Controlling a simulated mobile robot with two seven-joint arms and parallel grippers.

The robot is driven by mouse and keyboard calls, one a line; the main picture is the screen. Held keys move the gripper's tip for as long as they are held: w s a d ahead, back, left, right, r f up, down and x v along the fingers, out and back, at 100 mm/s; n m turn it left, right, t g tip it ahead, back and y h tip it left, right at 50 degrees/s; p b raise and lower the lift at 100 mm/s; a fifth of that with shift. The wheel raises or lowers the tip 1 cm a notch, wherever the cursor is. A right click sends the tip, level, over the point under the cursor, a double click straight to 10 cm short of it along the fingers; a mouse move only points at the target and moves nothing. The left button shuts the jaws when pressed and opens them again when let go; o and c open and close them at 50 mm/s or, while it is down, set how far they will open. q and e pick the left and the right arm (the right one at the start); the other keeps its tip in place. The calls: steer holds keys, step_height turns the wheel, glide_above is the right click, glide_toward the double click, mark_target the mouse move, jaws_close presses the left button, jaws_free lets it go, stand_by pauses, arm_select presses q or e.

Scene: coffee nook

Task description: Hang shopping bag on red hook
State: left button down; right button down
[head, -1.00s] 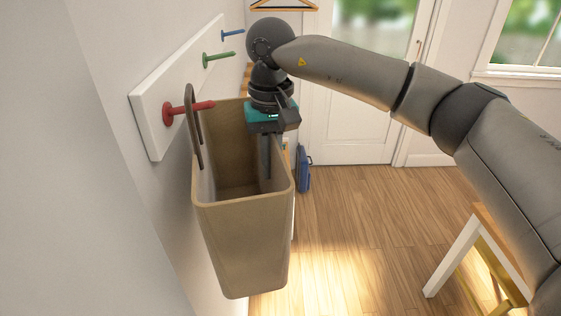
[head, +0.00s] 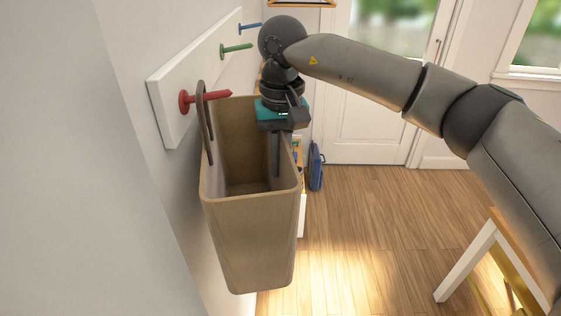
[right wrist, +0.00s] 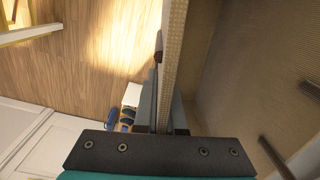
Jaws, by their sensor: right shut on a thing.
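The tan, open-topped shopping bag (head: 250,240) hangs upright beside the wall in the head view. My right gripper (head: 276,172) points down and is shut on its right side wall near the rim. The right wrist view shows the bag wall (right wrist: 178,50) between the fingers (right wrist: 164,108). The bag's dark brown handle (head: 208,145) stands up on the wall side. The red hook (head: 218,95) appears to pass through the handle loop, its tip showing to the right. The handle top sits above the hook; I cannot tell whether they touch. My left gripper is out of view.
The white hook board (head: 172,78) on the left wall also carries a green hook (head: 235,48) and a blue hook (head: 250,27) farther back. A white-legged stool (head: 466,260) is at right. The middle floor is clear.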

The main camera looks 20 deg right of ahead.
steer(key=c, duration=0.9)
jaws_free()
